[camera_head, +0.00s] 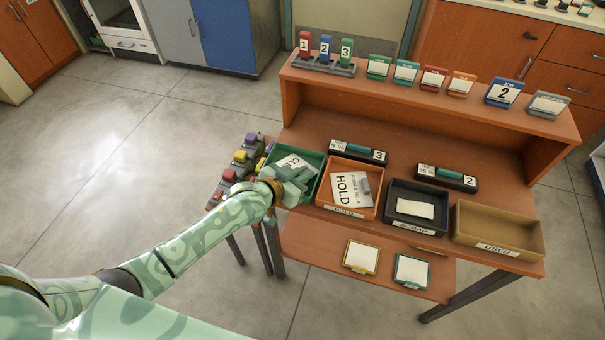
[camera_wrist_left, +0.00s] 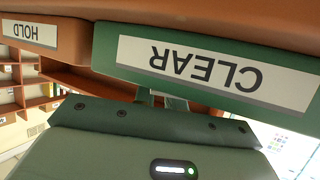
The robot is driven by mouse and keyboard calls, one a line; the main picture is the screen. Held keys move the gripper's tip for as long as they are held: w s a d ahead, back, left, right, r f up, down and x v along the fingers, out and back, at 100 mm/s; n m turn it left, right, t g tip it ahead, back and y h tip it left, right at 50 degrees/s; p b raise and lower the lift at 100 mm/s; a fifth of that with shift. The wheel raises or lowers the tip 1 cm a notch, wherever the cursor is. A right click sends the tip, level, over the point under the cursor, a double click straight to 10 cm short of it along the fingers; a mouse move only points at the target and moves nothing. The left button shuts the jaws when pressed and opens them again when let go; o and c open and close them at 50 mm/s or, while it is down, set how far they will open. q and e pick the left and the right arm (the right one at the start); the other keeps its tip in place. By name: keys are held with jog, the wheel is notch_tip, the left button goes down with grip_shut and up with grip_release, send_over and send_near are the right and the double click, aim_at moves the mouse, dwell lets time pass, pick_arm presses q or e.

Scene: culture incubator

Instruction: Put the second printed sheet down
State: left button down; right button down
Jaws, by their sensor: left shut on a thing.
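A white printed sheet (camera_head: 293,163) with the letters "CL" showing is at the green tray (camera_head: 313,160) on the bench's left; my left gripper hides part of it. My left gripper (camera_head: 287,183) is over the tray's near side, shut on the sheet; I cannot tell whether the sheet touches the tray floor. In the left wrist view the green tray's "CLEAR" label (camera_wrist_left: 215,75) appears upside down, close to the gripper (camera_wrist_left: 160,98); its fingertips are mostly hidden. Another printed sheet (camera_head: 349,190), reading "HOLD", lies in the orange tray (camera_head: 325,190). My right gripper is out of view.
The black scrap tray (camera_head: 397,213), holding a pale piece, and the tan used tray (camera_head: 495,240) stand to the right. Two black numbered blocks (camera_head: 357,152) (camera_head: 446,177) lie behind the trays. Colored items (camera_head: 238,160) crowd the left side. Two framed cards (camera_head: 361,257) (camera_head: 411,271) lie on the lower front shelf.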

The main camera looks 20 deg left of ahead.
pick_arm(q)
jog(key=shift+f, duration=0.2)
jog(key=c, duration=1.5)
grip_release()
jog(key=shift+r, duration=0.1)
jog(key=shift+o, duration=0.2)
jog(key=shift+s+a+b, duration=0.1)
jog(key=shift+s+b, duration=0.1)
jog(key=shift+b, duration=0.1)
jog(key=p+v, duration=0.1)
jog(key=v, duration=0.1)
jog(key=p+v, duration=0.1)
jog(key=v, duration=0.1)
jog(key=r+p+v, duration=0.1)
jog(key=v, duration=0.1)
jog(key=shift+w+r, duration=0.15)
jog(key=shift+w, duration=0.05)
jog(key=p+v, duration=0.3)
jog(key=v, duration=0.7)
jog(key=shift+f, duration=0.3)
